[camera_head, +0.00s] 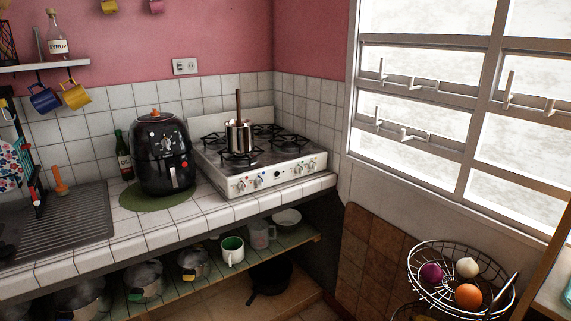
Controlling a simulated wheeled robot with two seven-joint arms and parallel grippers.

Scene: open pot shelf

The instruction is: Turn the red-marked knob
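A white gas stove (256,160) stands on the tiled counter in the corner. Its front panel carries several small knobs, one toward the left end (240,186) and one toward the right end (311,164). The panel's coloured marks are too small to tell which knob is marked red. A black air fryer (160,165) to the left of the stove has a dial (167,143) on its front and a small red spot below it to the right. Neither of my grippers is in view.
A steel pot (239,136) with an upright brown handle or utensil stands on the stove. A dark bottle (123,153) is beside the fryer. An open shelf (205,266) under the counter holds pots and cups. A wire fruit basket (414,270) stands at lower right.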

